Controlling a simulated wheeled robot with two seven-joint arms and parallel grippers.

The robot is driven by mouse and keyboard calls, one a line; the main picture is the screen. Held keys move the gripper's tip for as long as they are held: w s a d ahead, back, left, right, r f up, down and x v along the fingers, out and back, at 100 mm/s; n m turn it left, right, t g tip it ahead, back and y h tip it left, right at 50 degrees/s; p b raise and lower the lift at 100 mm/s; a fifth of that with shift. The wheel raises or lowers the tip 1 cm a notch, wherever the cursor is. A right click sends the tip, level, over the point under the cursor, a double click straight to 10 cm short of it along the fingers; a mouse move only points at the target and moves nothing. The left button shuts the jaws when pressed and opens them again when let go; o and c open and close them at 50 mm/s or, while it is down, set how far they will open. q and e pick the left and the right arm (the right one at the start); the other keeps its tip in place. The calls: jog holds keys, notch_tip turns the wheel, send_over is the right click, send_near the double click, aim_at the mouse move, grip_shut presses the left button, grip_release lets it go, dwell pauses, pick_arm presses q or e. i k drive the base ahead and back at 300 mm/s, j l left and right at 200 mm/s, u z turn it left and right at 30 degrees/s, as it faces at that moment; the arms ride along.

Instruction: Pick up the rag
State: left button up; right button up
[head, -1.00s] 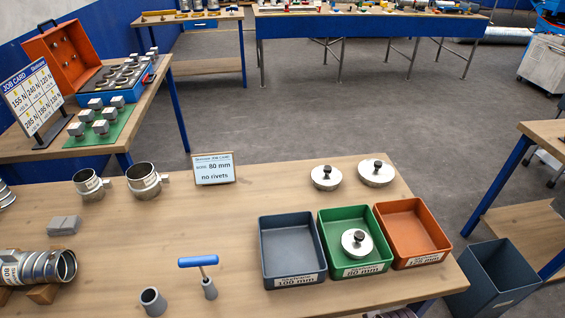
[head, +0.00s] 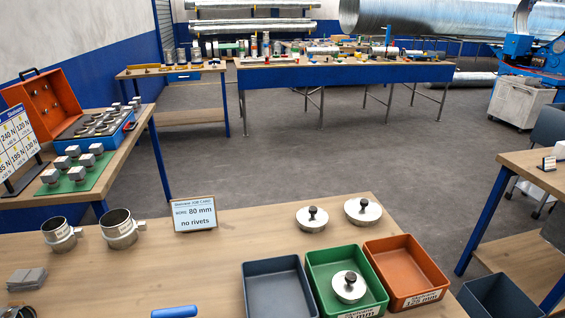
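A small flat grey stack (head: 27,279) lies on the near wooden table (head: 210,258) at the lower left. It looks like a folded cloth and may be the rag, but it is too small to be sure. Nothing else in view looks like a rag. Neither of my grippers shows in the head view.
Two metal collars (head: 119,229) and a job card (head: 194,215) stand behind the stack. Grey, green and orange trays (head: 406,272) and lidded metal discs (head: 311,219) are at the right. A blue handle (head: 174,312) shows at the bottom edge. The table's middle is clear.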

aim_at(21, 280)
jog(key=u, duration=1.9)
jog(key=i+j+z, duration=0.1)
jog(key=z, duration=0.3)
jog(key=i+j+z, duration=0.1)
jog(key=z, duration=0.25)
jog(key=j+z, duration=0.2)
jog(key=z, duration=0.2)
jog(key=i+j+z, duration=0.15)
jog(key=j, duration=0.6)
jog(key=i+j+z, duration=0.15)
jog(key=j, duration=0.6)
jog(key=j+z, duration=0.2)
jog(key=j, duration=0.6)
